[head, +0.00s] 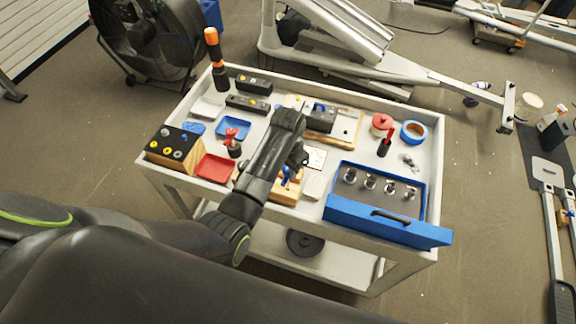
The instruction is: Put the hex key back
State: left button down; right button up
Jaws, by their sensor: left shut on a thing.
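My left gripper (297,158) is over the middle of the cart, pointing down, and my arm covers part of what lies beneath. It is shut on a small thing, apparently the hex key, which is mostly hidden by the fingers. Just below it is a light wooden block (290,193) with a blue upright piece (286,173) at its top. Whether this blue piece touches the gripper cannot be told. My right gripper is not in view.
The grey cart (436,150) also carries a blue socket tray (388,222), red tray (215,168), blue tray (233,129), black-topped block (178,143), blue tape roll (413,132), red-lidded jar (382,123) and an orange-handled tool (215,58).

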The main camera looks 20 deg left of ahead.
pick_arm(q)
jog(key=shift+f+b, duration=0.45)
jog(key=shift+f, duration=1)
jog(key=shift+f, duration=0.15)
jog(key=shift+f+b, duration=0.35)
jog(key=shift+f, duration=0.4)
jog(key=shift+f, duration=0.2)
jog(key=shift+f, duration=0.3)
jog(key=c, duration=1)
grip_release()
jog(key=shift+c, duration=0.2)
